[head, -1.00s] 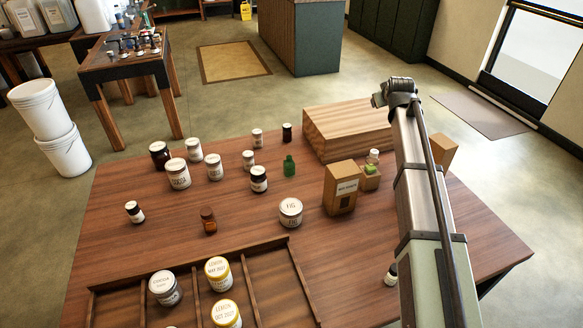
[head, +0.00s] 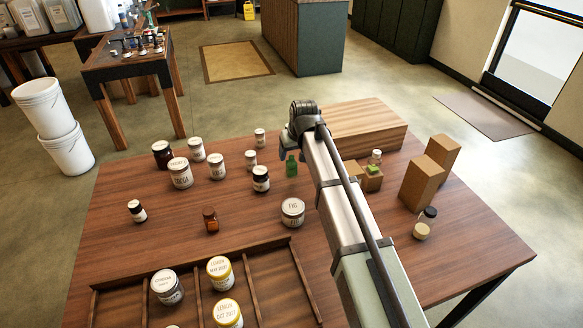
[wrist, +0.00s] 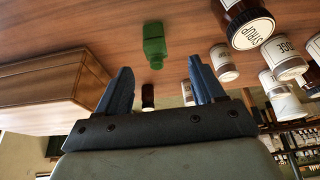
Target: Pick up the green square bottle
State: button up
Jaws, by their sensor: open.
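The green square bottle (head: 291,167) stands upright on the wooden table, just below and left of my wrist in the head view. In the wrist view the green bottle (wrist: 154,42) appears beyond the fingertips, roughly between them and nearer the left finger. My gripper (wrist: 160,76) is open, its two blue fingers apart with nothing between them.
Several white-lidded jars (head: 181,173) stand left of the bottle. A dark jar (head: 261,179) and a fig jar (head: 293,212) are near it. A wooden box (head: 365,125) lies behind right. Cardboard boxes (head: 422,182) stand right of my arm.

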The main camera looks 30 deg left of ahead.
aim_at(293, 163)
jog(key=x, duration=0.5)
jog(key=shift+w+f, duration=0.1)
jog(key=shift+f, duration=0.05)
jog(key=shift+w+x, duration=0.15)
jog(key=shift+x, duration=1.2)
jog(key=shift+w+x, duration=0.1)
jog(key=shift+x, duration=1.25)
jog(key=shift+d, duration=0.2)
jog(key=c, duration=1.1)
